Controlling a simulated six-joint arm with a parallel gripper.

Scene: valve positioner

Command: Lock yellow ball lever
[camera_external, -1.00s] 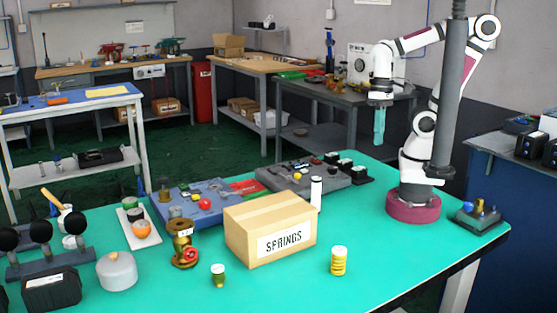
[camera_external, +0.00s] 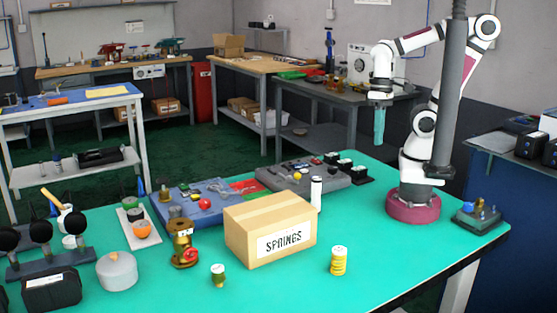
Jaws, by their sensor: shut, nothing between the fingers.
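My gripper (camera_external: 379,142) has teal fingers and points down, shut and empty. It hangs high at the back right, in front of the grey back table in the picture and well clear of the bench things. A small yellow ball (camera_external: 297,176) shows on the dark grey panel (camera_external: 335,180) behind the springs box.
The springs box (camera_external: 250,218) stands mid-bench and hides part of the panels behind it. A white cylinder (camera_external: 316,193) stands at its back right, and a yellow jar (camera_external: 339,261) in front. A blue panel (camera_external: 170,203) lies to the left. The front right bench is clear.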

